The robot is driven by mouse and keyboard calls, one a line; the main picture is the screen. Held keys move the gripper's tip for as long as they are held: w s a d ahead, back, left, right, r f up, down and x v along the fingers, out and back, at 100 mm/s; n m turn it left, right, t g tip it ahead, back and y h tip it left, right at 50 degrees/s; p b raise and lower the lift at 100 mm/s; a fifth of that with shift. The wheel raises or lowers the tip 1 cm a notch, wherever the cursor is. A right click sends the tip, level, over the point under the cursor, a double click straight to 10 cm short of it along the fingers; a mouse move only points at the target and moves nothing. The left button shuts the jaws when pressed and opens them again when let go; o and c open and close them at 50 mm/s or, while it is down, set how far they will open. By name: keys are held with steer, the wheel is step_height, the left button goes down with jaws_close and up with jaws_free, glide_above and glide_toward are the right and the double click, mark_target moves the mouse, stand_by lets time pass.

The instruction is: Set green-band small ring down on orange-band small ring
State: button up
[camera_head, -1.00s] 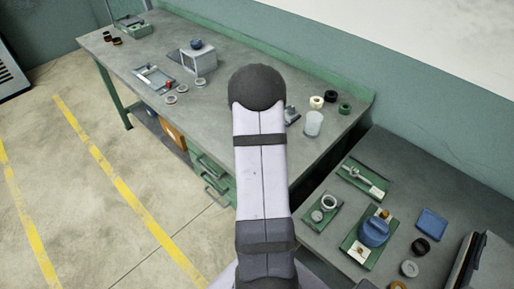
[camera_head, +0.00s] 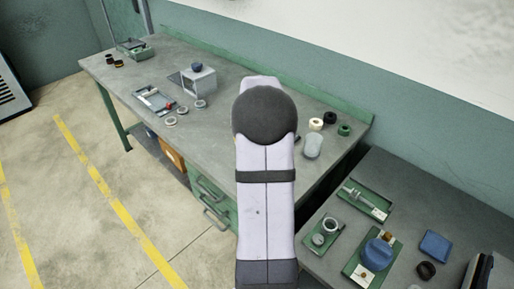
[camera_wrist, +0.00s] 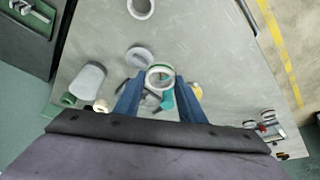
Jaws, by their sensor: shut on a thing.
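In the wrist view, my gripper (camera_wrist: 160,92) has its blue fingers shut on a small pale metal ring with a green band, the green-band small ring (camera_wrist: 160,76). It is held above the grey bench top. A grey round piece (camera_wrist: 138,57) lies just beyond it, up and left in the picture, and another open ring (camera_wrist: 140,8) lies at the top edge. No orange band can be made out on either, so I cannot tell which is the orange-band small ring. In the head view, my arm hides the gripper and the held ring.
In the head view, several small rings (camera_head: 182,110) lie by a tray (camera_head: 154,98) and a grey block (camera_head: 198,79). A translucent cup (camera_head: 313,146) and tape rolls (camera_head: 330,118) stand right of my arm. A side table (camera_head: 425,205) holds green trays. Teal and yellow things show below the held ring.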

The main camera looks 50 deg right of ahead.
steer(key=s+d+r+p, duration=0.1)
steer(key=s+d+p, duration=0.2)
steer(key=d, duration=0.7)
steer(key=s+d+r+p, duration=0.2)
steer(key=s+d+p, duration=0.2)
steer(key=d, duration=0.5)
steer(key=shift+s+d, duration=0.4)
steer(key=shift+s, duration=0.2)
steer(key=shift+f, duration=0.2)
steer(key=shift+f+b, duration=1.65)
steer(key=shift+f, duration=0.6)
steer(key=o, duration=1.1)
steer(key=shift+o, duration=0.2)
